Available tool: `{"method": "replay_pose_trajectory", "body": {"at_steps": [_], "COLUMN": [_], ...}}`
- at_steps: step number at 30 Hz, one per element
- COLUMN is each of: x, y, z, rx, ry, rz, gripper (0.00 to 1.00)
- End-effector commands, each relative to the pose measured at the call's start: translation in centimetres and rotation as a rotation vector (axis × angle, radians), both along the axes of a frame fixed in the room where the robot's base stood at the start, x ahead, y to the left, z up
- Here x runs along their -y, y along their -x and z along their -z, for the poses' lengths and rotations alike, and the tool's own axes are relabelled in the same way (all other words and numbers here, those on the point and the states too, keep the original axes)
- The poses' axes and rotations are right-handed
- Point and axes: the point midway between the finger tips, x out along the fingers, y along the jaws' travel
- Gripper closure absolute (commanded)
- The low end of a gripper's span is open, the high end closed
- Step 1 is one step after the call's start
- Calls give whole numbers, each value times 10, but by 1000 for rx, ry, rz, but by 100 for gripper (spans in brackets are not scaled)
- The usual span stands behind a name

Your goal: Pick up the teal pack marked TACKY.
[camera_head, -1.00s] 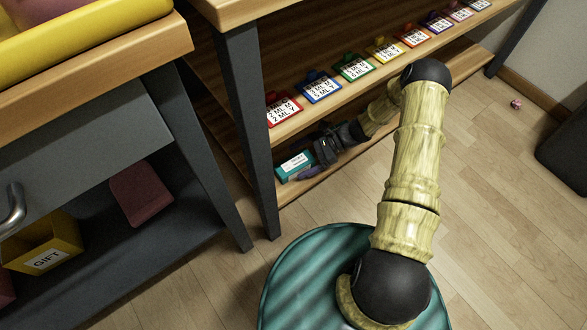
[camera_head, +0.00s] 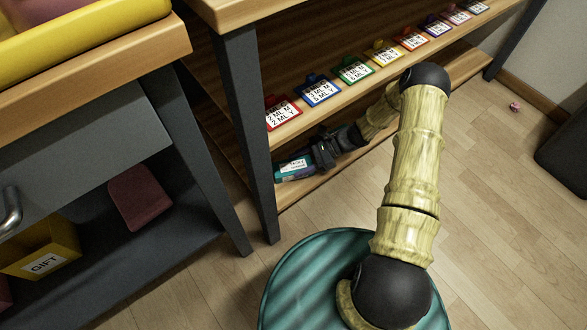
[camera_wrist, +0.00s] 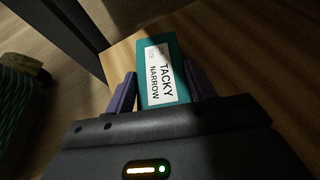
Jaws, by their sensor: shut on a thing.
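The teal pack (camera_head: 294,167) is on the lower wooden shelf, close to the shelf unit's dark front leg. In the wrist view the teal pack (camera_wrist: 172,45) shows a white label that reads TACKY NARROW. My gripper (camera_head: 312,161) reaches in from the right over the lower shelf. In the wrist view my gripper (camera_wrist: 160,88) has one purple finger on each side of the pack, and it is shut on the pack. The pack's near end is hidden by the gripper body. I cannot tell whether the pack touches the shelf.
Several coloured tags with white labels line the shelf edge above, such as the red one (camera_head: 283,115) and the blue one (camera_head: 318,90). The dark shelf leg (camera_head: 250,130) stands just left of the pack. A yellow GIFT box (camera_head: 42,255) sits under the left bench. Open floor (camera_head: 490,200) lies right.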

Motion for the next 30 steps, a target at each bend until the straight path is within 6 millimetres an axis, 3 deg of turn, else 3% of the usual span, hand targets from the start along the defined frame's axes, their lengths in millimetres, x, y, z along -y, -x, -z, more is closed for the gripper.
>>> {"method": "replay_pose_trajectory", "body": {"at_steps": [13,25,30], "x": [2,2,25], "y": [0,1,35], "z": [-3,-42,-41], "rx": [0,-1,-6], "ry": [3,1,-1], "rz": [1,3,6], "gripper": [77,77,77]}}
